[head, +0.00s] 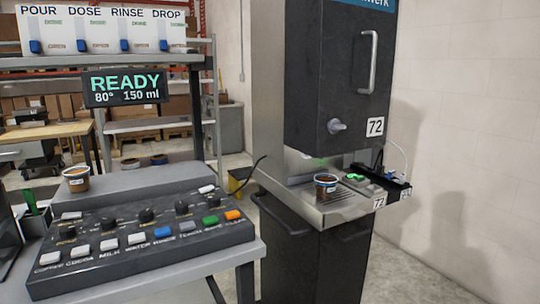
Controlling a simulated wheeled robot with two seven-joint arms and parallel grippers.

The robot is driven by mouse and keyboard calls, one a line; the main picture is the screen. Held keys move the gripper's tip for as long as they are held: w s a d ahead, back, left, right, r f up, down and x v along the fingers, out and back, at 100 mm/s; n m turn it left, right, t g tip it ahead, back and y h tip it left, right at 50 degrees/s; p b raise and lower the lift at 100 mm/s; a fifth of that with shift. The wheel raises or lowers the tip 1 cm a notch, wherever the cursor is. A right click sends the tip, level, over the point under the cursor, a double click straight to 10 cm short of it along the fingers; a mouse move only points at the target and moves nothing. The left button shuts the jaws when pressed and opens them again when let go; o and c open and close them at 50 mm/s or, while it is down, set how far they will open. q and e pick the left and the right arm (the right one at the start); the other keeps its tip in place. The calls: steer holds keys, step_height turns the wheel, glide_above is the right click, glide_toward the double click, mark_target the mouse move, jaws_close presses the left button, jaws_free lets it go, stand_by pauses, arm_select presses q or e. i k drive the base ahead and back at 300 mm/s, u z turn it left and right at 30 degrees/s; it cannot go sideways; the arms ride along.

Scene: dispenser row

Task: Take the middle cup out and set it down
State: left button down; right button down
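A small cup with brown contents, a blue band and a white label (326,184) stands upright on the metal drip tray (334,211) under the dark dispenser. A similar cup (76,180) stands on the grey raised ledge behind the button panel at the left. Only these two cups are clear to me, and I cannot tell which is the middle one. Neither of my grippers shows in the head view.
The dispenser (338,80) has a door handle (367,62) and number 72. A button panel (140,240) fills the left table. A black side tray (392,187) holds small items. A display (125,87) reads READY, 80°, 150 ml. Open floor lies at right.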

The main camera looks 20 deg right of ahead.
mark_target(325, 184)
steer(key=u, duration=0.5)
steer(key=k, duration=0.3)
steer(key=z, duration=1.2)
steer(key=i, duration=1)
steer(key=u, duration=1)
